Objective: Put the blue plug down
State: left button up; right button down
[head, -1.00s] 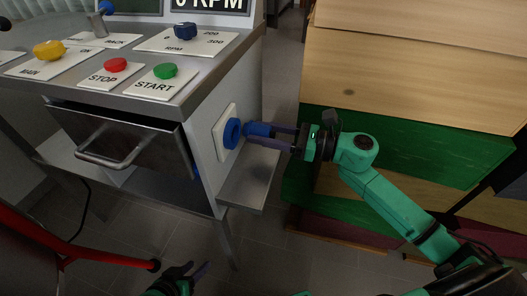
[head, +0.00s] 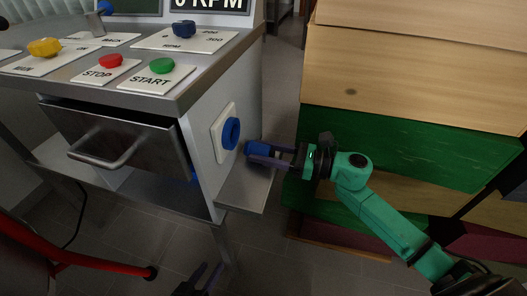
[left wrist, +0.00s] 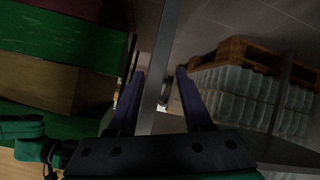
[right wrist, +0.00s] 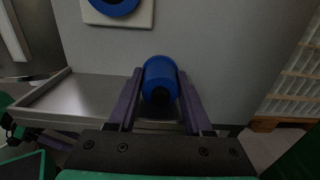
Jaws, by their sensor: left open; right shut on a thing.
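The blue plug (head: 257,148) is held in my right gripper (head: 268,156), to the right of the cabinet's side. In the right wrist view the plug (right wrist: 159,78) sits between the two fingers, which are shut on it. The blue ring socket (head: 231,133) on its white plate is on the cabinet's side, apart from the plug. A small metal side shelf (head: 245,190) lies below the plug; it also shows in the right wrist view (right wrist: 80,100). My left gripper (head: 206,276) is low at the bottom of the head view, open and empty.
The cabinet top carries yellow, red, green and blue controls, and its drawer (head: 118,140) is partly open. A red bar (head: 90,264) is at lower left. A pallet of wrapped bottles (left wrist: 250,95) shows in the left wrist view.

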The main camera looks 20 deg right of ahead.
jog(key=shift+f+b, duration=0.25)
jog(key=shift+b, duration=0.05)
jog(key=shift+c, duration=1.6)
grip_release()
pick_arm(q)
jog(key=shift+s+d+f+t, duration=0.1)
jog(key=shift+s+d+t, duration=0.05)
jog(key=shift+d+t, duration=0.3)
jog(key=shift+a, duration=0.1)
